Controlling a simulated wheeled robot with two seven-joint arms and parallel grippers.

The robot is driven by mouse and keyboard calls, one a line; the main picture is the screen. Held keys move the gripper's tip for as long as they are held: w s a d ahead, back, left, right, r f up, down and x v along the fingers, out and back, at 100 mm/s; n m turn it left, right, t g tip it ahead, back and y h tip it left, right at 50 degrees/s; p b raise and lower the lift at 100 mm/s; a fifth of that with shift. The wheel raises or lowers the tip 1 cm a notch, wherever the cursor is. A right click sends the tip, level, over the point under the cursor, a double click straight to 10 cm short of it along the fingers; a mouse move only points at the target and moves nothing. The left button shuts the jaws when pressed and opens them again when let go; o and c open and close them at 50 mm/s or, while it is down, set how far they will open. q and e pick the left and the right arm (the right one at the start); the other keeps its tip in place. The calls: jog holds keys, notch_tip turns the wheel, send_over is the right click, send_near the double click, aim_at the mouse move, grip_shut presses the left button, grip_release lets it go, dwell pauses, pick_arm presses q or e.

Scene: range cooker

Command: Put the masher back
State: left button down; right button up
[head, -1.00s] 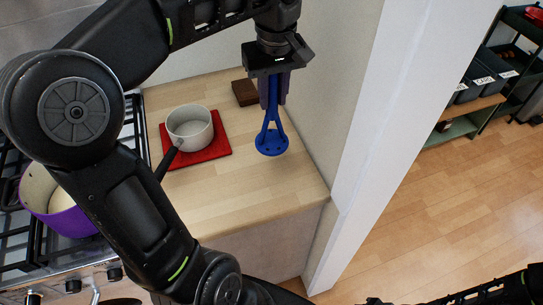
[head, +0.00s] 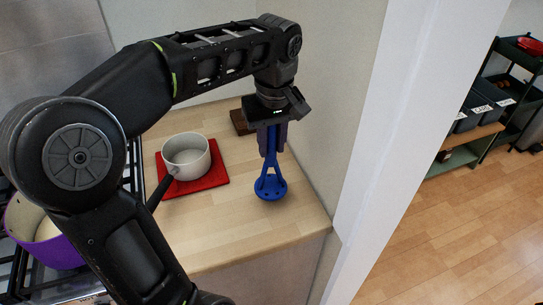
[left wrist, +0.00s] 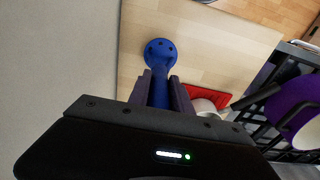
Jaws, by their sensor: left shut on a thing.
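The blue masher (head: 270,186) hangs head down from my left gripper (head: 271,140), which is shut on its handle. In the head view its perforated round head is over the right part of the wooden counter (head: 225,225). I cannot tell for sure whether it touches the counter or is just above it. In the left wrist view the masher head (left wrist: 160,51) shows beyond the fingers of my left gripper (left wrist: 161,88). My right gripper is not in view.
A white saucepan (head: 187,155) with a dark handle stands on a red mat (head: 215,177), left of the masher. A dark brown block (head: 240,122) is at the back by the wall. A purple pot (head: 45,240) is on the hob. A wall (head: 335,120) borders the counter's right side.

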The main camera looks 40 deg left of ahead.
aim_at(271, 165)
pick_arm(q)
notch_tip(271, 165, down, 4)
jog(key=shift+r, duration=0.25)
jog(key=shift+f, duration=0.1)
jog(key=c, duration=1.6)
grip_release()
jog(key=shift+f, duration=0.2)
jog(key=o, duration=0.4)
jog(key=shift+o, duration=0.2)
jog(key=shift+r, duration=0.2)
